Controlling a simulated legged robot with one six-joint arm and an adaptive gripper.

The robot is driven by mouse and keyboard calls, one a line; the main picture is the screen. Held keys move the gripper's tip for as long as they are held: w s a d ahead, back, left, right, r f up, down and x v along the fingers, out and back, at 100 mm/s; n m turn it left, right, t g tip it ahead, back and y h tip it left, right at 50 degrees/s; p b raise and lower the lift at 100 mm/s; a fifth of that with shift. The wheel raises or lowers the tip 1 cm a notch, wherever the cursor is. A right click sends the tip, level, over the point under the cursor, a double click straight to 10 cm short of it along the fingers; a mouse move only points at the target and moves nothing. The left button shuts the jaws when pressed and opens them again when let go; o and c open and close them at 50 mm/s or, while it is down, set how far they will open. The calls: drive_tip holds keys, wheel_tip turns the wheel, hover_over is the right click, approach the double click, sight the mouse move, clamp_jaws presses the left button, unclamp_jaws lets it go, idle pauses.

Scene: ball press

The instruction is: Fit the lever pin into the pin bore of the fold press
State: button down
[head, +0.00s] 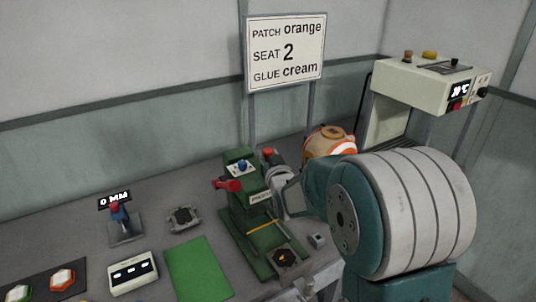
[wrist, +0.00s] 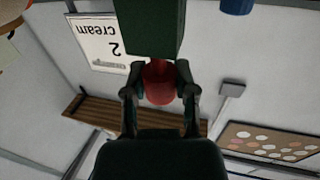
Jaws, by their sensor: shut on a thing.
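The green fold press (head: 240,205) stands on the bench in the head view, with a blue knob on top and a red part (head: 228,184) at its left side. My gripper (wrist: 159,90) reaches it from the right and is shut on a red cylinder, which I take for the lever pin (wrist: 158,84). The pin's far end meets the green body of the press (wrist: 150,25) in the wrist view. The pin bore is hidden, so I cannot tell how deep the pin sits. My gripper's tips are largely hidden in the head view.
A green mat (head: 198,270), a white button box (head: 132,273) and a gauge stand (head: 122,225) lie left of the press. An orange and white ball (head: 330,141) and a cream machine (head: 425,82) are behind my arm. A sign (head: 285,50) stands behind.

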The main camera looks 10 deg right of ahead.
drive_tip(key=shift+f, duration=1)
drive_tip(key=shift+c, duration=1.7)
unclamp_jaws()
drive_tip(key=s, duration=1.2)
drive_tip(key=shift+d, duration=0.2)
